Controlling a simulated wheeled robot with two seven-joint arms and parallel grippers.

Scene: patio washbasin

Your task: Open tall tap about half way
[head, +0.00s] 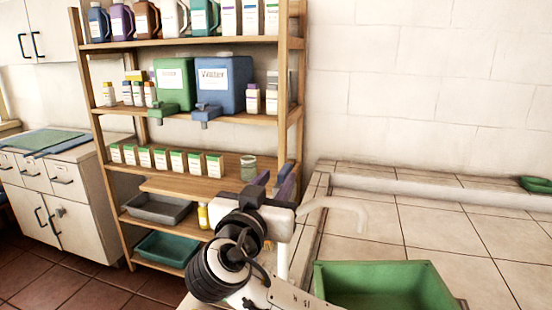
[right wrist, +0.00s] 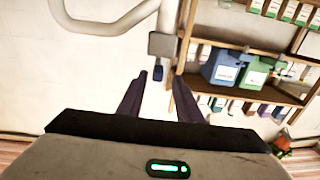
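The tall tap's pale curved spout (head: 340,204) shows in the head view, just right of my right gripper (head: 274,181). My arm and gripper hide most of the tap's body there. In the right wrist view the tap's white pipe (right wrist: 112,24) runs to a grey block (right wrist: 162,45) with a small blue piece (right wrist: 158,73) below it. My right gripper (right wrist: 160,77) is open, its two dark fingers apart. The blue piece appears between the fingertips; I cannot tell whether it touches either. My left gripper is not in view.
A wooden shelf (head: 180,43) with bottles, boxes and jugs stands behind and left of my gripper. A green basin (head: 405,266) sits on the tiled counter (head: 455,235) at the right. A small green dish (head: 537,185) lies at the far right. The counter's middle is clear.

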